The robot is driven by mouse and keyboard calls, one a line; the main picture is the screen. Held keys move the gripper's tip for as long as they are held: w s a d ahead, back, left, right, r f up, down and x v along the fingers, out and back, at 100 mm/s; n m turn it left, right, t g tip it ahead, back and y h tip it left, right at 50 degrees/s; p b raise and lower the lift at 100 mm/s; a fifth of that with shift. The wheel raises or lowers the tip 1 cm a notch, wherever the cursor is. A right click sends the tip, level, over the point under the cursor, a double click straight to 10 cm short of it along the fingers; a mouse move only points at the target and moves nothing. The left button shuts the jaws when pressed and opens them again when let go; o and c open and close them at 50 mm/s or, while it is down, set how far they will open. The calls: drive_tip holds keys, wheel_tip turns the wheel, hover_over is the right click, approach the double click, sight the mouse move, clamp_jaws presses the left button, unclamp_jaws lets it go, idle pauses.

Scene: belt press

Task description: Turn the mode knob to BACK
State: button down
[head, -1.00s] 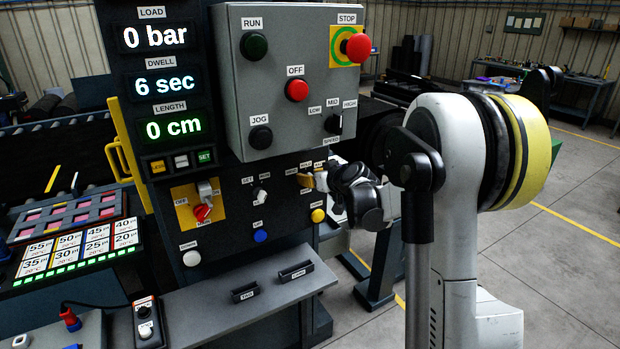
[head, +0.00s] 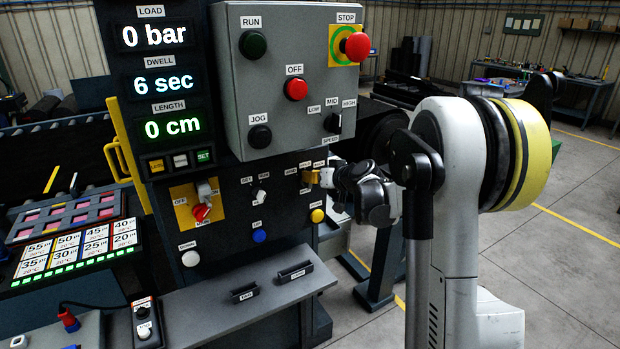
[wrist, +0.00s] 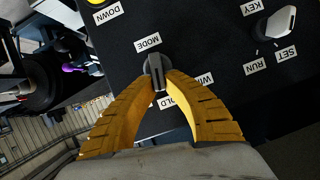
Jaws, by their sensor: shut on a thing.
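The mode knob (wrist: 155,68) is a small dark knob with a grey raised bar, under the MODE label (wrist: 148,42) in the wrist view. My gripper (wrist: 159,84) has its two yellow fingers closed on the knob's bar, one on each side. The bar runs almost up and down in that picture, its lower end towards the HOLD label (wrist: 171,103). HOLD and another label beside it are partly covered by my right finger. No BACK label is readable. In the head view my gripper (head: 312,177) is at the panel's right side and hides the knob.
The key switch (wrist: 276,24) with SET and RUN labels is near the knob. A yellow button (head: 317,215) sits just below my gripper, and the grey control box (head: 270,95) overhangs it. A shelf (head: 255,290) juts out lower down.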

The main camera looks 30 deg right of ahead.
drive_tip(key=shift+d+f+m+t+y+b, duration=0.2)
drive_tip(key=shift+m+y+b, duration=0.3)
drive_tip(key=shift+m, duration=0.35)
drive_tip(key=shift+d+f+m+t+y+b, duration=0.1)
drive_tip(key=shift+d+m+y+b, duration=0.15)
drive_tip(key=shift+m+y+b, duration=0.45)
drive_tip(key=shift+d+f+m+t+y+b, duration=0.1)
drive_tip(key=shift+d+m+y+b, duration=0.25)
drive_tip(key=shift+m, duration=0.7)
drive_tip(key=shift+a+y, duration=0.1)
drive_tip(key=shift+y, duration=0.15)
drive_tip(key=c, duration=1.4)
unclamp_jaws()
drive_tip(key=shift+w, duration=0.1)
drive_tip(key=shift+c, duration=0.2)
drive_tip(key=v, duration=1.2)
